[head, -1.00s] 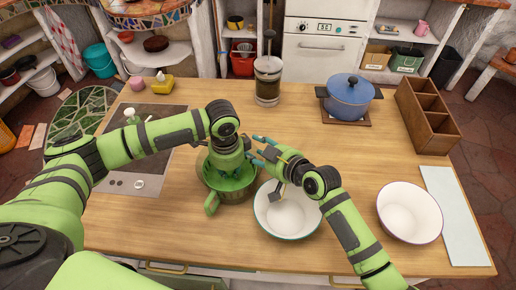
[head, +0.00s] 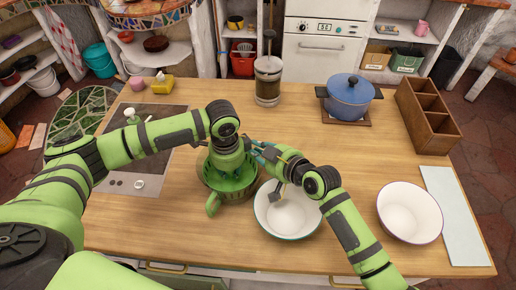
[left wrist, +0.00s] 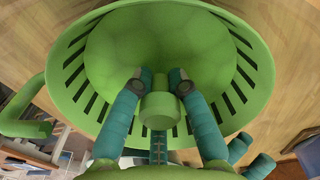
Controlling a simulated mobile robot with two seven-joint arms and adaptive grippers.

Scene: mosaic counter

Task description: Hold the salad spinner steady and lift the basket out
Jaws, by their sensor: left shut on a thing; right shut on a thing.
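The green basket (head: 246,185) is at the salad spinner, left of centre on the counter. The spinner's green handle (head: 213,205) sticks out toward the front; most of its bowl is hidden by the basket and my arms. In the left wrist view the slotted basket (left wrist: 105,50) fills the picture, and its central green knob (left wrist: 160,105) sits between my left fingers. My left gripper (head: 230,172) is shut on that knob from above. My right gripper (head: 256,153) is shut at the spinner's far right side; its exact contact is hidden.
A white bowl (head: 288,218) stands close right of the spinner, under my right arm. Another white bowl (head: 410,212) is farther right. A French press (head: 268,82), a blue pot (head: 349,95) and a wooden divided box (head: 428,115) stand at the back. The middle right counter is clear.

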